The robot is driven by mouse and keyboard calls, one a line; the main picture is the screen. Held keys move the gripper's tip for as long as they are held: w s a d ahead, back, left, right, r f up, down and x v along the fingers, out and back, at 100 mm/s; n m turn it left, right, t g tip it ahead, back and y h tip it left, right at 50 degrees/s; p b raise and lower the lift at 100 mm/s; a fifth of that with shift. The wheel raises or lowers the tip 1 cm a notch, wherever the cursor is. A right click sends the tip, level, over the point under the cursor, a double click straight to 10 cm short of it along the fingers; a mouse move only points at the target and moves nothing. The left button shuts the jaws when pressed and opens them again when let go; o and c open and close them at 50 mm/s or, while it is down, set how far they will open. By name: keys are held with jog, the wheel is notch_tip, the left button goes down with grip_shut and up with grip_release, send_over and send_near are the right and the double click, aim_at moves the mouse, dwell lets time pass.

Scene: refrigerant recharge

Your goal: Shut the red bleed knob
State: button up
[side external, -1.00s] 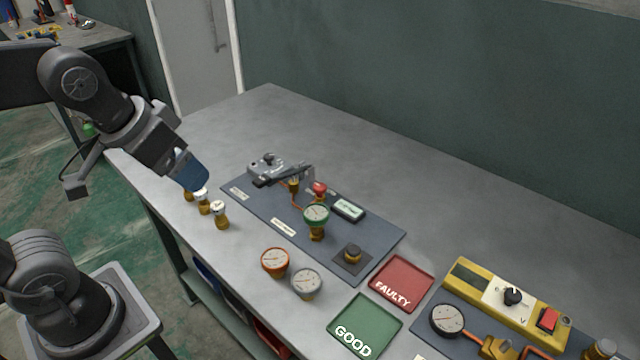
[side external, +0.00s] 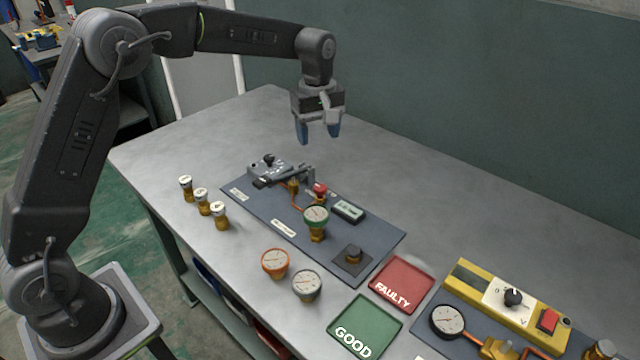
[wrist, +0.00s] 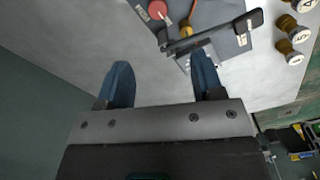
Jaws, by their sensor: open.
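The red bleed knob (side external: 320,188) sits on the blue-grey panel (side external: 372,235), right of the clamp-like grey fitting with a dark lever (side external: 285,172). In the wrist view the red knob (wrist: 158,10) shows at the top edge, partly cut off, with the lever (wrist: 215,32) to its right. A copper tube runs beside the knob, and a green-rimmed gauge (side external: 316,214) stands in front of it. My gripper (side external: 318,134) points down above the back of the panel, well above the knob. Its blue fingers (wrist: 165,82) are apart and empty.
Several brass fittings with white caps (side external: 202,200) stand left of the panel. An orange gauge (side external: 275,262) and a grey gauge (side external: 307,284) stand in front. A red FAULTY tray (side external: 402,283) and green GOOD tray (side external: 365,325) lie nearer. The table behind the panel is clear.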

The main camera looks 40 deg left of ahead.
aim_at(320, 187)
jog(key=f, duration=1.4)
jog(key=shift+w+f, duration=0.3)
jog(key=shift+f, duration=0.05)
jog(key=c, duration=0.9)
